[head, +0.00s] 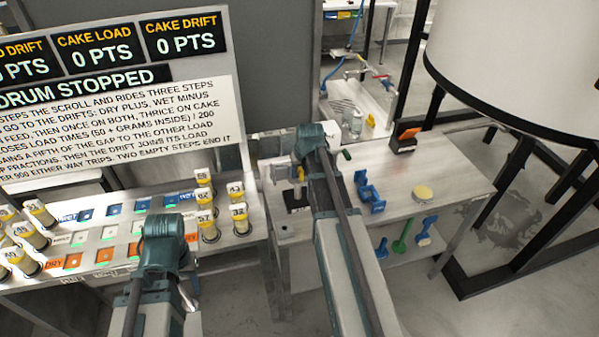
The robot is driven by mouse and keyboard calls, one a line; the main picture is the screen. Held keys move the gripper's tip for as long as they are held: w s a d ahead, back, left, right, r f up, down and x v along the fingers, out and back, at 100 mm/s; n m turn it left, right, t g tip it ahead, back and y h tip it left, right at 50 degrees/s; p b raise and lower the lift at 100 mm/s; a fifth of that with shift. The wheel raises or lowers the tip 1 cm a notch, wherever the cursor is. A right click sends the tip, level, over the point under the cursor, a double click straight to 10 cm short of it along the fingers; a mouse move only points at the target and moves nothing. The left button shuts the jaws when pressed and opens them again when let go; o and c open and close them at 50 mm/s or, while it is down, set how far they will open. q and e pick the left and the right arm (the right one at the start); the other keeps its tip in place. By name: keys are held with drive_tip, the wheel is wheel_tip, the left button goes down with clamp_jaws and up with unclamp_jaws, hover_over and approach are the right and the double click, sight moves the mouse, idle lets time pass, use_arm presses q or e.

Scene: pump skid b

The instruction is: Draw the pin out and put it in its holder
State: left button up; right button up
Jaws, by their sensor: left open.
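My right arm reaches over the grey metal table (352,225). Its gripper (300,172) points down above a small yellow upright piece (298,191) on a dark labelled base (298,208). The pin cannot be told apart clearly; the yellow piece may belong to it. I cannot tell whether the fingers touch it or are shut. A small grey block with a dark round opening (285,232) sits at the table's front left; I cannot tell if it is the holder. My left gripper (162,240) is open over the front of the panel, its fingertips mostly hidden by its housing.
A large white drum (520,60) stands right.

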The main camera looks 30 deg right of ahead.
drive_tip(key=shift+s, duration=0.1)
drive_tip(key=s+a+r+p, duration=0.1)
drive_tip(key=s+r+p, duration=0.1)
drive_tip(key=s, duration=0.4)
drive_tip(key=shift+s+a+r+p, duration=0.35)
drive_tip(key=shift+s+r, duration=0.05)
idle(0.5)
drive_tip(key=s+a+f+n+g+b, duration=0.1)
drive_tip(key=s+a, duration=0.3)
drive_tip(key=a, duration=0.6)
drive_tip(key=s+a+f+n+g+b, duration=0.2)
drive_tip(key=s+a, duration=0.3)
drive_tip(key=a, duration=0.5)
drive_tip(key=s+a+f+n+g+b, duration=0.1)
drive_tip(key=s+a+f+n, duration=0.2)
drive_tip(key=a, duration=0.6)
drive_tip(key=shift+s+a+b, duration=0.35)
drive_tip(key=shift+s+a, duration=0.05)
drive_tip(key=shift+s, duration=0.45)
drive_tip(key=shift+c, duration=0.4)
